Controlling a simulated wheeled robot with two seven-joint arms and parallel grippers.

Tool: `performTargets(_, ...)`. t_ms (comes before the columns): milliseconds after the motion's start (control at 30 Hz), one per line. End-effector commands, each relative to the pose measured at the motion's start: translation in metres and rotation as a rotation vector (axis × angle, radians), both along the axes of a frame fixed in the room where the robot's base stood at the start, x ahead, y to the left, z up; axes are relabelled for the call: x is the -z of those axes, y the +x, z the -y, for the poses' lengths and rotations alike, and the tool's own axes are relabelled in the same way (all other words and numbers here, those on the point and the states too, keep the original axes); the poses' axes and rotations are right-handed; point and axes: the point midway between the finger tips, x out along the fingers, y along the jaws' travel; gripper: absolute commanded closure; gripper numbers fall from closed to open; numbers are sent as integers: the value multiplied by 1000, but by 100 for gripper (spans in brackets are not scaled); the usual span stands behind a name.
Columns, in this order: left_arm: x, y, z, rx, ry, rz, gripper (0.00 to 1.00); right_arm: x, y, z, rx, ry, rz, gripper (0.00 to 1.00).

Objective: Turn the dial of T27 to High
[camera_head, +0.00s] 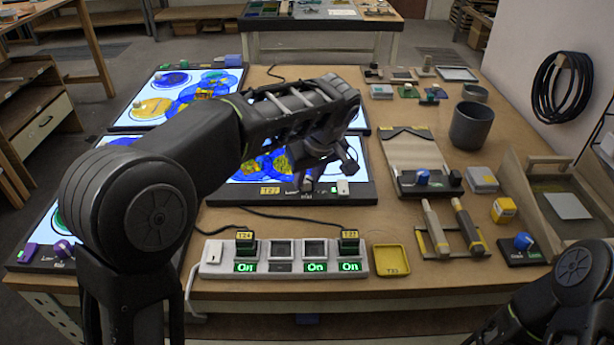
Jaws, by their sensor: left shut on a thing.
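The T27 light panel (235,193) lies mid-table, its bright screen showing blue and yellow glass shapes. Its yellow T27 label (270,190) is on the dark front strip, with small white markings to the right of it. My left gripper (308,183) reaches down over this strip from above and is shut on the T27 dial. The dial is mostly hidden by the fingers, so I cannot read its setting.
A power strip (215,262) with several green "On" displays lies in front, with a yellow T31 tray (391,260) beside it. More lit panels (125,120) are at the left. Right are a panel with a blue dial (422,177), tool rests and a dark cup (471,125).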

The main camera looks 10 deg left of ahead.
Motion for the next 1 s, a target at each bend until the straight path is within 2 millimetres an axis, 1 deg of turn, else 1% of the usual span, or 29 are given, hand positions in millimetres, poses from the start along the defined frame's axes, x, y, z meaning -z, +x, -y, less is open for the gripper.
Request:
performTargets(133,0,1,1,-67,0,0,100,-1,0,0,0,0,0,100)
performTargets(300,0,0,1,-108,-2,0,100,-1,0,0,0,0,0,100)
performTargets(733,0,0,1,-118,-2,0,100,-1,0,0,0,0,0,100)
performTargets(767,0,0,1,-118,-2,0,71,-1,0,0,0,0,0,100)
performTargets(1000,0,0,1,-118,-2,0,52,-1,0,0,0,0,0,100)
